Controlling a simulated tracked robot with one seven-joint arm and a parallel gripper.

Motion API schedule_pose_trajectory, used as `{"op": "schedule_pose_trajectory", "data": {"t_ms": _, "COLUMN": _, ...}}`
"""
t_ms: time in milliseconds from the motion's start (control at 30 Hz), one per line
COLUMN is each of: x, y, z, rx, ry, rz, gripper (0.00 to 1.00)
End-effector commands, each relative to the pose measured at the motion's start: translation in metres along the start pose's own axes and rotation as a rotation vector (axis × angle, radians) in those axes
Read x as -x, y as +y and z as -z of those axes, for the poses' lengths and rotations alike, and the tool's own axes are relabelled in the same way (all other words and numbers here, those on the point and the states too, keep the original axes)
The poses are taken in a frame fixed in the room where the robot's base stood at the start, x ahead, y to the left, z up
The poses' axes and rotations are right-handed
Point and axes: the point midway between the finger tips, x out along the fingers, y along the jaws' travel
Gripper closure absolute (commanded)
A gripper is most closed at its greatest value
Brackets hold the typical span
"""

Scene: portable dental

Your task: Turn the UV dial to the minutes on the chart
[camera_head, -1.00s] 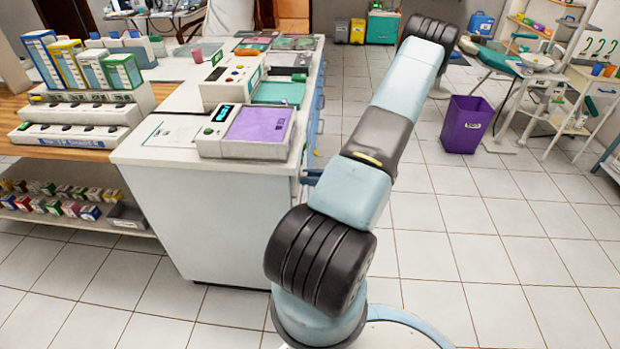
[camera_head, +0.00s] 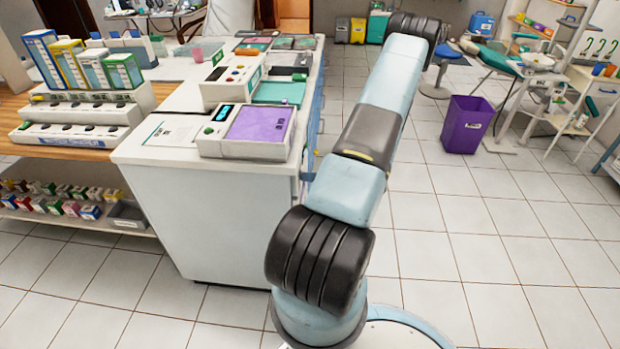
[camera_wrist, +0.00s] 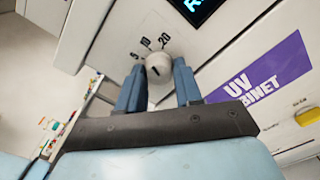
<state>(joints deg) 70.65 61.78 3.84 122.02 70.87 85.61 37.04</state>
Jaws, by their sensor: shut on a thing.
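The UV dial (camera_wrist: 158,68) is a round pale knob in the wrist view, with a short dark mark on its face. Printed numbers, among them 5 and 20, arc around its upper side. My gripper (camera_wrist: 158,85) is shut on the dial, one blue finger on each side. A purple label reading "UV" and part of "CABINET" (camera_wrist: 256,72) lies to the right on the white cabinet front. A dark display (camera_wrist: 195,6) is cut off at the top. In the head view the gripper is out of sight. I cannot identify the chart with certainty; a printed sheet (camera_head: 172,133) lies on the counter.
The white counter (camera_head: 215,225) stands left of my arm, with a purple-topped device (camera_head: 258,124) on it. A purple bin (camera_head: 466,124) stands on the tiled floor at right. A yellow knob (camera_wrist: 308,115) is right of the dial.

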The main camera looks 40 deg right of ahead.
Motion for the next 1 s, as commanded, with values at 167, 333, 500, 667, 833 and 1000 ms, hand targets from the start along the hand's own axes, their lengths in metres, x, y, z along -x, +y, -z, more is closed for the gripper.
{"op": "schedule_pose_trajectory", "data": {"t_ms": 167, "x": 0.001, "y": -0.002, "z": -0.0017, "rx": -0.008, "ry": -0.001, "rz": 0.005, "gripper": 0.96}}
{"op": "schedule_pose_trajectory", "data": {"t_ms": 333, "x": 0.0011, "y": -0.0021, "z": -0.0018, "rx": -0.007, "ry": -0.002, "rz": 0.006, "gripper": 0.96}}
{"op": "schedule_pose_trajectory", "data": {"t_ms": 500, "x": 0.0012, "y": -0.0022, "z": -0.0018, "rx": -0.007, "ry": -0.002, "rz": 0.006, "gripper": 0.6}}
{"op": "schedule_pose_trajectory", "data": {"t_ms": 667, "x": 0.0009, "y": -0.0014, "z": -0.0012, "rx": -0.008, "ry": -0.001, "rz": 0.004, "gripper": 0.44}}
{"op": "schedule_pose_trajectory", "data": {"t_ms": 833, "x": 0.0007, "y": -0.001, "z": -0.0008, "rx": -0.009, "ry": -0.001, "rz": 0.003, "gripper": 0.41}}
{"op": "schedule_pose_trajectory", "data": {"t_ms": 1000, "x": 0.0031, "y": -0.0009, "z": -0.0006, "rx": -0.009, "ry": 0.0, "rz": 0.003, "gripper": 0.41}}
